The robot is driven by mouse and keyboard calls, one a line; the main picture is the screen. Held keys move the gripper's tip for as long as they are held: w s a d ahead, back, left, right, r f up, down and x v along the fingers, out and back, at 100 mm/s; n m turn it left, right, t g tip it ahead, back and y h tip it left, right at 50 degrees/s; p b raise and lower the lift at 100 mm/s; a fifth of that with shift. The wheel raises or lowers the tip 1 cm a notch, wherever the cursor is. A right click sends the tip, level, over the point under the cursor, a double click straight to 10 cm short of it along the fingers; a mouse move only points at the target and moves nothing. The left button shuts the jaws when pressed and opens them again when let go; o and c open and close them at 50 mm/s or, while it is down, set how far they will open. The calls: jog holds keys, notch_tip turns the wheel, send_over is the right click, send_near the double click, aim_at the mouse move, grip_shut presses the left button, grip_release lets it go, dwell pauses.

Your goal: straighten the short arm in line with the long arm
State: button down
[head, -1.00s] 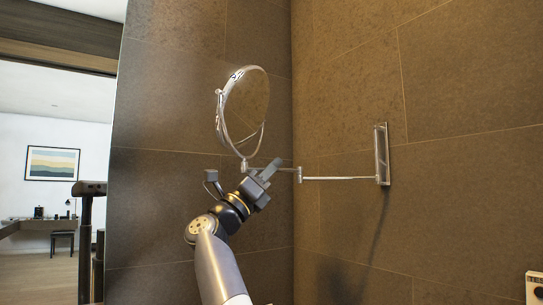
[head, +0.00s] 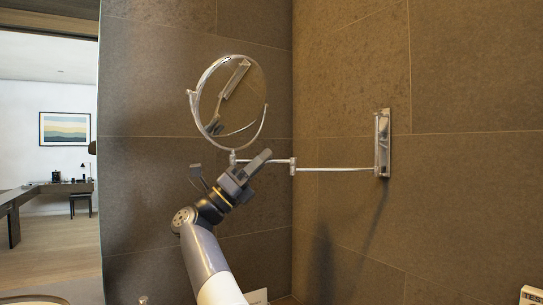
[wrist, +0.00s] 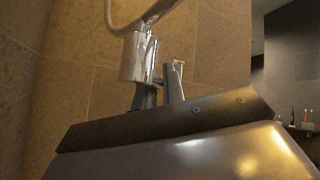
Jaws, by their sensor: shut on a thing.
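A round chrome-rimmed mirror (head: 262,95) stands upright at the end of a two-part wall arm in the head view. The long arm (head: 335,169) runs left from the wall plate to an elbow joint (head: 293,166). The short arm (head: 278,162) runs from the elbow to the post under the mirror. Both look nearly level and close to one line, but depth is hard to judge. My gripper (head: 258,163) is shut on the short arm, just right of the mirror post, and hides part of it. The wrist view shows the chrome post (wrist: 138,57) above a dark finger.
The wall plate (head: 382,143) is fixed to the brown tiled right wall. Tiled walls meet in a corner behind the arm. The left opening shows a room with a desk (head: 40,192). A small white device (head: 530,296) sits at the lower right.

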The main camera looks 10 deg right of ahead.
jog(key=shift+d+f, duration=0.1)
jog(key=c, duration=1.7)
grip_release()
jog(key=shift+d, duration=0.1)
jog(key=shift+c, duration=0.2)
jog(key=shift+o, duration=1.2)
jog(key=w+b+v, duration=0.1)
jog(key=b+v, duration=0.1)
jog(key=v, duration=0.8)
jog(key=shift+s+a+f, duration=0.2)
jog(key=shift+s+a, duration=0.2)
jog(key=shift+s, duration=0.1)
